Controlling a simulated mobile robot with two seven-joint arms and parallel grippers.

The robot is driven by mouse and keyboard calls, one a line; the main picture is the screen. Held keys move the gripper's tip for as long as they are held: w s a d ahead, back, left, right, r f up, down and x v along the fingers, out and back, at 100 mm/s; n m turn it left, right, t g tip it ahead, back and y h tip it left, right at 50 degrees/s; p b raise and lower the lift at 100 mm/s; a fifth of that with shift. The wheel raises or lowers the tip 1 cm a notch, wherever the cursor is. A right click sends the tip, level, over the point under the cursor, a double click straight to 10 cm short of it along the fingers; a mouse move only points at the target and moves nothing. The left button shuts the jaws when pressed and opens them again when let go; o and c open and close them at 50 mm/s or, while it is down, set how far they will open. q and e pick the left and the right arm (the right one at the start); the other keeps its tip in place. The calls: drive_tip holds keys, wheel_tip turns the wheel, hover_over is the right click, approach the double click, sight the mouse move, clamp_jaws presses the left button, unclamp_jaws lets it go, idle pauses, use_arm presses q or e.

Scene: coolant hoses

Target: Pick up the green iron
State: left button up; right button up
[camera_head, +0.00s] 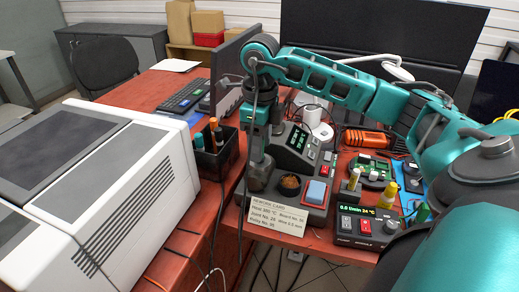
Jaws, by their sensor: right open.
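A black open box (230,157) stands at the table's left edge, beside the white machine. Upright handles stand in it: a teal-green one (198,141), which looks like the green iron, and orange ones (216,130). My right gripper (258,160) points down just right of the box, over the left part of the dark soldering station (302,150). It is open, and I see nothing held in it. Its fingertips partly merge with the dark parts behind them. My left gripper is not in view.
A printed card (277,222) leans at the station's front. A sponge tray (316,192), a small control box (366,224), a green circuit board (371,168) and bottles crowd the right. A large white machine (110,180) fills the left. A monitor (234,65) stands behind.

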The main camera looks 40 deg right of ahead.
drive_tip(key=shift+f, duration=0.1)
drive_tip(key=shift+c, duration=0.8)
clamp_jaws()
